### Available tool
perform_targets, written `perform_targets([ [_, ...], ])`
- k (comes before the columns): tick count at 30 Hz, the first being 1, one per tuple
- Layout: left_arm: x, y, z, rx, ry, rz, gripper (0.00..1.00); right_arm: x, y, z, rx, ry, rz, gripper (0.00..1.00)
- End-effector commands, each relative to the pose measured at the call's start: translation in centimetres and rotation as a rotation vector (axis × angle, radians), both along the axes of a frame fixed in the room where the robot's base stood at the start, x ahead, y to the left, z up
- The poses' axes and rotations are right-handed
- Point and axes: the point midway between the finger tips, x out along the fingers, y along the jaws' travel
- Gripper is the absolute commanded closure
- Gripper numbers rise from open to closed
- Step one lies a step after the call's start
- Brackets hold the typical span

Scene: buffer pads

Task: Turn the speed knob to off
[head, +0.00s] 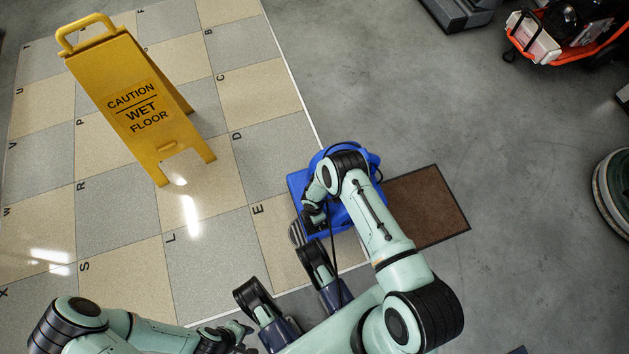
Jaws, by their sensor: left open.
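A blue machine (297,183) stands at the edge of the tiled floor, partly covered by my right arm. No speed knob can be made out on it; any knob is hidden or too small to tell. My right gripper (314,214) is over the machine's near left side, seen from behind and dark, so I cannot tell its opening or whether it touches. My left gripper (243,332) is low in the picture, left of my body and well apart from the machine. It is open, with nothing visible in it.
A yellow wet floor sign (135,95) stands on the lettered tiles (205,272) at the upper left. A brown mat (428,205) lies right of the machine. An orange-framed cart (560,35) is at the upper right. Grey floor between them is clear.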

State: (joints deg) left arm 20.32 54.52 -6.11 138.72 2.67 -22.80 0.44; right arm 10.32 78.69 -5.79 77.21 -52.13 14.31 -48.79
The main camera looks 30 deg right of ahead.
Motion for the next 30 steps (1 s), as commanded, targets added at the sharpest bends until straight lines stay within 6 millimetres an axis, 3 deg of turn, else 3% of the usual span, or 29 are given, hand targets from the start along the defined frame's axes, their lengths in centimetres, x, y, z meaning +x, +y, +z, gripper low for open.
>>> perform_targets([
  [18, 0.00, 0.00, 0.00, 0.000, 0.000, 0.000, 0.57, 0.13, 0.13, 0.07, 0.002, -0.003, 0.043, 0.96],
  [19, 0.00, 0.00, 0.00, 0.000, 0.000, 0.000, 0.57, 0.13, 0.13, 0.07, 0.002, -0.002, 0.043, 0.59],
  [21, 0.00, 0.00, 0.00, 0.000, 0.000, 0.000, 0.57, 0.12, 0.12, 0.06, 0.002, -0.002, 0.043, 0.40],
  [30, 0.05, 0.00, 0.04, 0.000, -0.001, 0.000, 0.57, 0.05, 0.05, 0.14, 0.001, -0.001, 0.041, 0.40],
])
